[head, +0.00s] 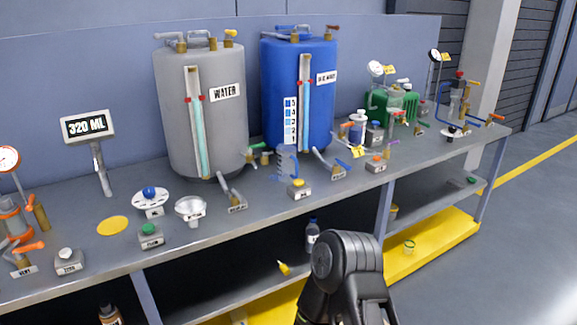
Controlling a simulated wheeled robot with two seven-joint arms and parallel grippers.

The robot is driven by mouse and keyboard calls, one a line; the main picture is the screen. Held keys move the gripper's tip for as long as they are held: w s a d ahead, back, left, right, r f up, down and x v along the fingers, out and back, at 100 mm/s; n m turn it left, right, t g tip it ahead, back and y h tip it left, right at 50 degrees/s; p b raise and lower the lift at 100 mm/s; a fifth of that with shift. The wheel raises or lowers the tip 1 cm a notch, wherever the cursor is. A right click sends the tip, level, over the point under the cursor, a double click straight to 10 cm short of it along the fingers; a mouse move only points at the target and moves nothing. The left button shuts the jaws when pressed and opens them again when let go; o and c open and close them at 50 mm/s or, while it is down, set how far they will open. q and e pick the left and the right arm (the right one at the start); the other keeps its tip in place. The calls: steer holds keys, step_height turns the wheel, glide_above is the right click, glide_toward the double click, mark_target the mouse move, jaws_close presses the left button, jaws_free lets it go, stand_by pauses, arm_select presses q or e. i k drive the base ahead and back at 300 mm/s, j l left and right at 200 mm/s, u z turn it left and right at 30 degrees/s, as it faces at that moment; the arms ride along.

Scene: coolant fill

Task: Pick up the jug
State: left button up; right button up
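A black rounded link of my own arm rises at the bottom centre, in front of the bench and apart from the jug. No gripper fingers show in the head view.
The grey WATER tank (177,115) and the blue tank (271,105) stand behind the jug. Valves, labelled buttons and a white funnel (191,207) line the bench's front. A 320 ML display (87,126) stands at left. A dark bottle (312,236) is on the lower shelf.

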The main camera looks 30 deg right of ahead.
mark_target(287, 163)
steer(key=l+z, duration=0.1)
steer(key=z, duration=0.6)
steer(key=i+l+z, duration=0.3)
steer(key=i+z, duration=0.15)
steer(key=i, duration=0.15)
steer(key=i+z, duration=0.45)
steer(key=i, duration=0.2)
steer(key=i+l, duration=0.1)
steer(key=i, duration=0.6)
